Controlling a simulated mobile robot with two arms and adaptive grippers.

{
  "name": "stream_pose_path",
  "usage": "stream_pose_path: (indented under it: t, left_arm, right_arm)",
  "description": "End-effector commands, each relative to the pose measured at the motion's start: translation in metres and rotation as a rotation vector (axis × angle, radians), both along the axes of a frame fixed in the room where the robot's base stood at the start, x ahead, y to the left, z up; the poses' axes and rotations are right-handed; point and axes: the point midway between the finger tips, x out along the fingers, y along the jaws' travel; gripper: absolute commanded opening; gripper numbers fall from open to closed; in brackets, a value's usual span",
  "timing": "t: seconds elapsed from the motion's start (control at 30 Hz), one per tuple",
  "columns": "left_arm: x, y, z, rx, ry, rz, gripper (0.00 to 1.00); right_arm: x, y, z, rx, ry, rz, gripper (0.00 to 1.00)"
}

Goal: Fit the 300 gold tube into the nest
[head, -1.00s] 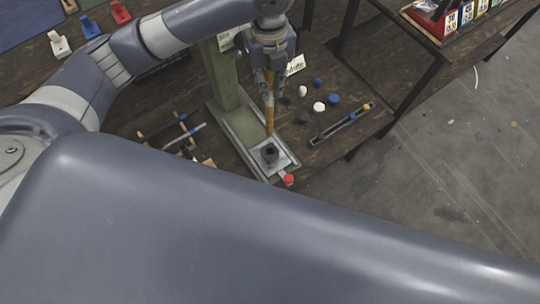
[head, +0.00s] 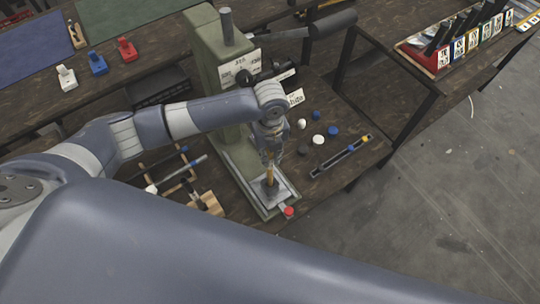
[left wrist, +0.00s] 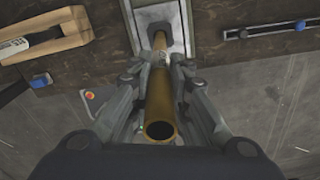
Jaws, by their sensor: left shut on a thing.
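My left gripper (head: 269,155) is shut on the gold tube (head: 270,173) and holds it near upright over the base of the green press. The tube's lower end is at the dark nest (head: 270,189) on the grey plate. In the left wrist view the tube (left wrist: 161,108) runs between the fingers (left wrist: 160,82), its open near end facing me. Its far end overlaps the nest (left wrist: 167,27). I cannot tell whether the end is inside the nest or just above it. Any marking on the tube is not readable. My right gripper is not in view.
The green press column (head: 205,60) stands behind the gripper. A red button (head: 289,211) sits at the base's front. Several blue and white caps and a slotted dark rail (head: 340,156) lie to the right. A wooden rack (head: 205,203) stands left of the base.

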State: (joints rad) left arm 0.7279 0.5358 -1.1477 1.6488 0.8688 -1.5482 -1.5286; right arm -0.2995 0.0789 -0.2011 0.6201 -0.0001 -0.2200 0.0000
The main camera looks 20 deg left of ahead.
Motion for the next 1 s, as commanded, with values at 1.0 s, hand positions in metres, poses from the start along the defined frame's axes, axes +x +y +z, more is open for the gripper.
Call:
stream_pose_path:
  t: [1.0]
  left_arm:
    - [0.000, 0.000, -0.018, 0.000, -0.001, -0.001, 0.37]
  right_arm:
    - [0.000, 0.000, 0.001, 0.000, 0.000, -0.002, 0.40]
